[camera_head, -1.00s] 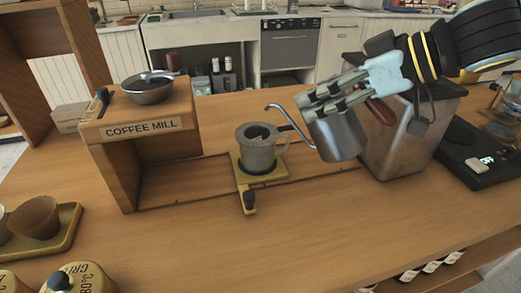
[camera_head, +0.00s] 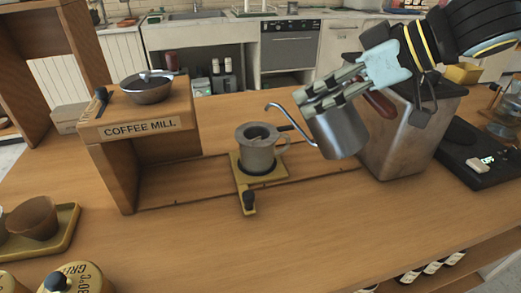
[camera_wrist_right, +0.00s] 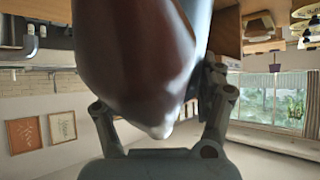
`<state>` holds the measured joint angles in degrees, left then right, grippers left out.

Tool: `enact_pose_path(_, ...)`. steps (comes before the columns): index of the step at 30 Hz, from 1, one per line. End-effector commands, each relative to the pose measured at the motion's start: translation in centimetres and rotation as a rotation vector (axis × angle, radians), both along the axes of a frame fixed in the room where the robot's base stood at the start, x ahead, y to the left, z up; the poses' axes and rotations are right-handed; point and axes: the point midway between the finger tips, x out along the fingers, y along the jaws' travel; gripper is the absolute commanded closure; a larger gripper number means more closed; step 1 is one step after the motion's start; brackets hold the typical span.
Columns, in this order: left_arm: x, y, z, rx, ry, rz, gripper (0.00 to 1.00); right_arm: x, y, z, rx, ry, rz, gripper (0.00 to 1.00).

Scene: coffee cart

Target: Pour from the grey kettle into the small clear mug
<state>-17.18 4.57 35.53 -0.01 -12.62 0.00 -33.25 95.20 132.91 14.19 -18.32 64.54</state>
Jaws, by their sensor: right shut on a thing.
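The grey kettle (camera_head: 338,133) has a thin gooseneck spout and a dark reddish handle. My right gripper (camera_head: 318,98) is shut on it and holds it above the counter, slightly tilted, with the spout pointing left. In the right wrist view the reddish-brown handle (camera_wrist_right: 135,60) fills the space between my fingers. My left gripper is out of view.
A wooden coffee mill box (camera_head: 145,127) with a metal bowl stands to the left. A metal bin (camera_head: 400,140) stands close behind the kettle. A black scale (camera_head: 485,160) lies at right.

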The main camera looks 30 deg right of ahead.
Motion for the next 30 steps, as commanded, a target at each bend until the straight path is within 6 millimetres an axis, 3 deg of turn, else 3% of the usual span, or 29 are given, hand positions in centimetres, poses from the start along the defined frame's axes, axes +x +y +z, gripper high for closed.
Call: enact_pose_path(30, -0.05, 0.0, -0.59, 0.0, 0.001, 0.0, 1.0, 0.28, 0.2, 0.52, -0.026, 0.041, 0.0, 0.86)
